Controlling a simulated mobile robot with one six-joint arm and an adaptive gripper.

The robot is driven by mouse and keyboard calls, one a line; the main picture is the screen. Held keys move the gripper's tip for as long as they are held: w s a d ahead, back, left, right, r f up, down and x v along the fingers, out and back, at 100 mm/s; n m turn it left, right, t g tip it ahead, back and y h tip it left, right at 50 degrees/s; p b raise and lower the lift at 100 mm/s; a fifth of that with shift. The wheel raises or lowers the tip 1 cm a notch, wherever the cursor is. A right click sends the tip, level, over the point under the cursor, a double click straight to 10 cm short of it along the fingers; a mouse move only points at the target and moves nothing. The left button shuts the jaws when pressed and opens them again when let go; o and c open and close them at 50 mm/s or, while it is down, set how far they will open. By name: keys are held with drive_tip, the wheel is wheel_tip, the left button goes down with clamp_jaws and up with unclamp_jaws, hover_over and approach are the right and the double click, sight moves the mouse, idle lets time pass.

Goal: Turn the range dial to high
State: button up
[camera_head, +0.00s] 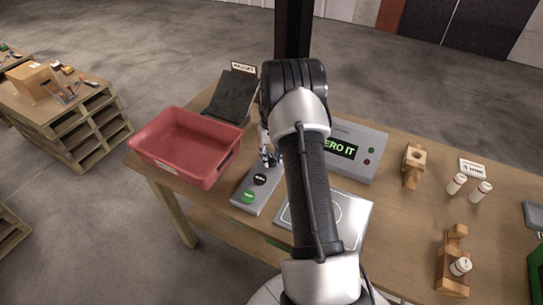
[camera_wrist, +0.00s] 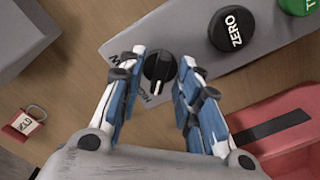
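The range dial (camera_wrist: 160,66) is a round black knob with a white pointer mark, on a grey control panel (camera_wrist: 130,42). In the wrist view the mark points toward the bottom of the picture. Labels beside the dial are partly covered by my left finger, and I cannot read them fully. My gripper (camera_wrist: 164,60) is open, with one blue-padded finger on each side of the dial; small gaps show between pads and knob. In the head view my gripper (camera_head: 268,157) is over the far end of the panel (camera_head: 247,206), and the dial cannot be made out there.
A black ZERO button (camera_wrist: 232,29) and a green button (camera_wrist: 301,4) sit on the same panel. A red bin (camera_head: 188,160) stands close by on the left. A display box (camera_head: 355,150) reading "ERO IT" and a silver plate (camera_head: 353,215) are to the right.

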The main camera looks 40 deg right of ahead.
drive_tip(key=shift+r, duration=0.1)
wheel_tip(320, 180, up, 12)
idle(0.4)
idle(0.4)
